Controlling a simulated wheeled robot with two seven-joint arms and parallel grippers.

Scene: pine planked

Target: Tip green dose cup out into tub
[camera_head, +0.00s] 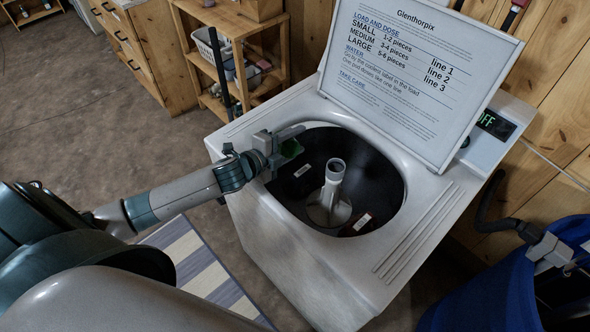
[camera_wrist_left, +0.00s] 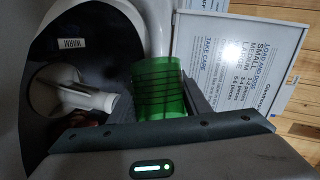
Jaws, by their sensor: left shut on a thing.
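The green dose cup (camera_head: 291,149) is held by my left gripper (camera_head: 284,143) at the left edge of the washer's round opening. In the left wrist view the cup (camera_wrist_left: 158,88) sits beyond the gripper and looks tipped well over onto its side. I cannot tell whether anything is in it or coming out. The dark tub (camera_head: 377,180) is open below and right of the cup, with a pale central post (camera_head: 334,185) standing in it. The post also shows in the wrist view (camera_wrist_left: 85,97). My right gripper is not in view.
The washer's raised lid (camera_head: 415,75) carries printed dosing text behind the opening. A blue bin (camera_head: 500,290) and dark hose (camera_head: 488,210) stand right; a wooden shelf (camera_head: 235,55) stands behind. A striped mat (camera_head: 205,270) lies in front.

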